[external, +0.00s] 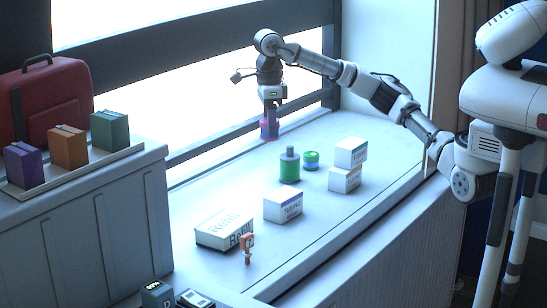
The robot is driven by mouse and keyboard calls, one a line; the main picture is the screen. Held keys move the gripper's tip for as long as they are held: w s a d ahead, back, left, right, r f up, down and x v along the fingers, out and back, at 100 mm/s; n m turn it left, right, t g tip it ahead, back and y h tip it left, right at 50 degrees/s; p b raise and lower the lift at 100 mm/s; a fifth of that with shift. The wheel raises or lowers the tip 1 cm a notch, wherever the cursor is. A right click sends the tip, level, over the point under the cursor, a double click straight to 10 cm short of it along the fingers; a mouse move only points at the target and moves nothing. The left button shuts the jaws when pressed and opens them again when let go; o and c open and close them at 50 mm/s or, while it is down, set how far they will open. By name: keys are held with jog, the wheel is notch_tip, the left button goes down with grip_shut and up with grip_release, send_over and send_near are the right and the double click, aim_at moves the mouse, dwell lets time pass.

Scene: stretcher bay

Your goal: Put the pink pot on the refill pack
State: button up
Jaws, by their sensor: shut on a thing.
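The pink pot (269,132) is at the far end of the white counter, near the window rail. My gripper (270,112) points down and is shut on the pot from above. I cannot tell whether the pot still touches the counter. The refill pack (222,232) is a white box with "Refill" lettering. It lies flat at the near left end of the counter, well apart from my gripper. Its top is bare.
A side cabinet at left bears coloured boxes (68,146).

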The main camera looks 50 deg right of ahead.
jog(key=s+a+r, duration=0.1)
jog(key=a+r, duration=0.2)
jog(key=a, duration=1)
jog(key=p, duration=0.3)
send_over(241, 221)
notch_tip(241, 221, down, 20)
jog(key=shift+f, duration=0.15)
jog(key=shift+f, duration=0.2)
jog(key=o, duration=1)
jog(key=shift+r, duration=0.15)
